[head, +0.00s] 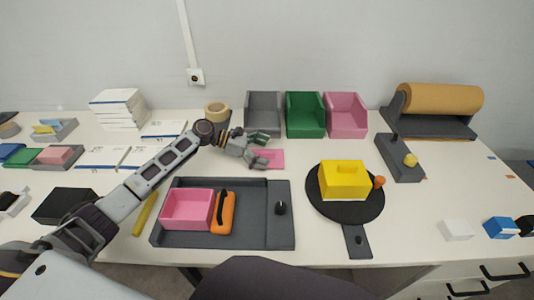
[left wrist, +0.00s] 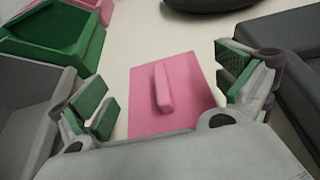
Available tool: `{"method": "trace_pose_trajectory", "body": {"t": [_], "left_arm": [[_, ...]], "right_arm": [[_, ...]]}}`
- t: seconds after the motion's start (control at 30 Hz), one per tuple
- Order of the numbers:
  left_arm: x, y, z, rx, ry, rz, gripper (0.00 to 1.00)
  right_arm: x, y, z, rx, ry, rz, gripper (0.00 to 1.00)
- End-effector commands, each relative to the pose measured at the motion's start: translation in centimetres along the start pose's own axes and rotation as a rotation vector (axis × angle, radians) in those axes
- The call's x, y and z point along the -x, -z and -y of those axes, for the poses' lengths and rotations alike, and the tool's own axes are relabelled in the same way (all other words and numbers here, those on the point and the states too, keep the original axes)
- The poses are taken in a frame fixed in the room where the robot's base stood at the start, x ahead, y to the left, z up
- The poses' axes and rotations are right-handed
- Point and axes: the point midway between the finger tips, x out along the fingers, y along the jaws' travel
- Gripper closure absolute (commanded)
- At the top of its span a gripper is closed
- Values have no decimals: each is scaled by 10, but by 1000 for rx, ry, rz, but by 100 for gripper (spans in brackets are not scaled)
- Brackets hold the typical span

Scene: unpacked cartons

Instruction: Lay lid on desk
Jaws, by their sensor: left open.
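The pink lid (head: 275,158) lies flat on the white desk (head: 420,200), behind the dark tray and in front of the bins. In the left wrist view the lid (left wrist: 195,75) is a square plate with a raised bar handle (left wrist: 163,88). My left gripper (head: 262,150) is at the lid and covers part of it in the head view. Its green-padded fingers stand wide apart on either side of the handle in the left wrist view (left wrist: 165,90), with clear gaps. Nothing is held. An open pink box (head: 187,209) sits in the dark tray (head: 280,236). My right gripper is not seen.
An orange-handled tool (head: 223,212) lies beside the pink box. Grey (head: 264,114), green (head: 305,114) and pink (head: 346,114) bins stand at the back. A yellow box (head: 343,181) stands on a black round plate (head: 320,207). A tape roll (head: 216,112) stands behind my left arm.

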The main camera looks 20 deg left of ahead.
Motion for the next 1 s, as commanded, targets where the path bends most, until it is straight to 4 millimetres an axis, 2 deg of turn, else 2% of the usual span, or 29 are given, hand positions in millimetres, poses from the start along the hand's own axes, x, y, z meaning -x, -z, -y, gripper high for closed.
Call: {"method": "trace_pose_trajectory", "body": {"t": [0.1, 0.4, 0.6, 0.8, 1.0], "left_arm": [[17, 0, 0, 1, 0, -2, 0], [61, -1, 0, 0, -1, -2, 0], [90, 0, 0, 0, 0, -2, 0], [107, -1, 0, 0, 0, 0, 0], [113, -1, 0, -1, 1, -1, 0]], "right_arm": [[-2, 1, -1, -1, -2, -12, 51], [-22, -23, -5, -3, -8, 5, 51], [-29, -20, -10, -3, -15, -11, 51], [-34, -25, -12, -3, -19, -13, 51], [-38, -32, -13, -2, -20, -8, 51]]}}
